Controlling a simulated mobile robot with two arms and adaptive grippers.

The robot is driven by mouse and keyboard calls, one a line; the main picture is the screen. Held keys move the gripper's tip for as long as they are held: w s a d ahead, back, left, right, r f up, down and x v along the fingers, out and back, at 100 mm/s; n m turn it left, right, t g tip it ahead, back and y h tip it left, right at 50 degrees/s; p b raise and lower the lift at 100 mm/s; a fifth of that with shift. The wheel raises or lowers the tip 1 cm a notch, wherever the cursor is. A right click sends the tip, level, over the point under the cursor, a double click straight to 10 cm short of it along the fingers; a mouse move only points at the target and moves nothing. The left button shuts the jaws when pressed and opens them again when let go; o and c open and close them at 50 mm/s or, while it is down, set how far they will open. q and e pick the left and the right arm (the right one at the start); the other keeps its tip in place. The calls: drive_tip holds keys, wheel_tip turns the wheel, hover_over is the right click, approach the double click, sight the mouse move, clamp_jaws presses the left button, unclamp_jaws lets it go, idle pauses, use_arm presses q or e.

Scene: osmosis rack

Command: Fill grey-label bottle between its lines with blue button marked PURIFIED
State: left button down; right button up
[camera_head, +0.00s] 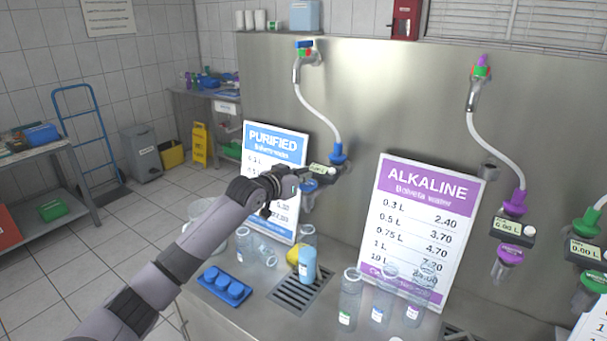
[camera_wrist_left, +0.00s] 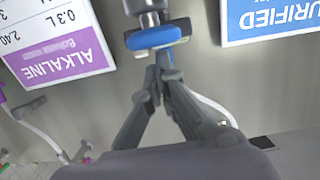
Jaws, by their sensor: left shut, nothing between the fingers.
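The PURIFIED sign (camera_head: 275,170) stands against the steel rack beside its dispenser, with a blue hose fitting (camera_head: 338,153) above a small meter (camera_head: 322,169). My left gripper (camera_head: 328,176) is at this meter and partly covers it. In the left wrist view its fingers (camera_wrist_left: 166,66) are shut and empty, close to a blue part (camera_wrist_left: 154,37); I cannot tell whether they touch. I see no button clearly and cannot read its marking. Clear bottles (camera_head: 243,245) stand on the counter; no grey label can be made out. My right gripper is not in view.
Blue caps (camera_head: 225,287) sit at front left. Bottles with green, blue and purple labels (camera_head: 347,312) stand before the ALKALINE sign (camera_head: 428,215).

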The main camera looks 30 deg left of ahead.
sight(304, 187)
use_arm(q)
wheel_tip(304, 187, down, 2)
drive_tip(key=shift+f+b, duration=0.1)
drive_tip(key=shift+b, duration=0.25)
idle(4.6)
wheel_tip(304, 187, up, 5)
drive_tip(key=p, duration=0.4)
drive_tip(key=shift+w+p, duration=0.1)
drive_tip(key=shift+p, duration=0.3)
drive_tip(key=d+b+v, duration=0.1)
drive_tip(key=b+v, duration=0.4)
drive_tip(key=v, duration=0.5)
drive_tip(key=shift+a+f, duration=0.3)
drive_tip(key=shift+a, duration=0.15)
